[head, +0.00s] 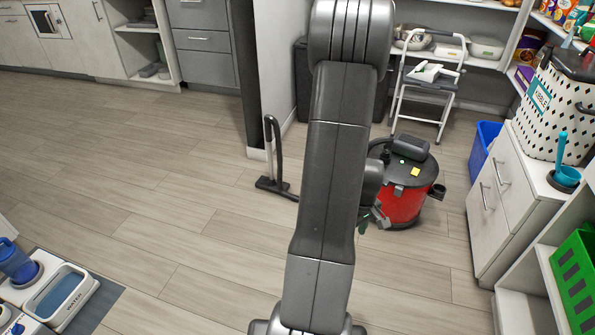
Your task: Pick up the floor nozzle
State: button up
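The floor nozzle (273,186) is a flat black piece lying on the wood floor, left of my arm. A grey and black wand with a curved black hose stands up from it. The red vacuum (402,205) with a black lid stands on the floor to the right of my arm. My gripper (371,220) shows in part beside the arm, in front of the vacuum's left side and apart from the nozzle. The arm hides much of it, so its opening and anything in it are unclear.
A white folding step stool (431,88) stands behind the vacuum. A blue bin (484,148) and white cabinet (502,196) are at right. A wall end (270,75) stands behind the nozzle. A water bowl (62,295) is at lower left. Floor left of the nozzle is clear.

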aim_at(269, 183)
jog(key=i+j+z, duration=0.1)
jog(key=i+j, duration=0.25)
jog(key=i+j+z, duration=0.1)
jog(key=i+j, duration=0.25)
jog(key=i+j+z, duration=0.1)
jog(key=i+j, duration=0.2)
jog(key=j, duration=0.2)
jog(key=i+j+z, duration=0.15)
jog(key=i+j, duration=0.2)
jog(key=i+j+z, duration=0.1)
jog(key=i+j, duration=0.15)
jog(key=j, duration=0.35)
jog(key=i+j, duration=0.25)
jog(key=j, duration=0.2)
jog(key=i+j, duration=0.3)
jog(key=j, duration=0.1)
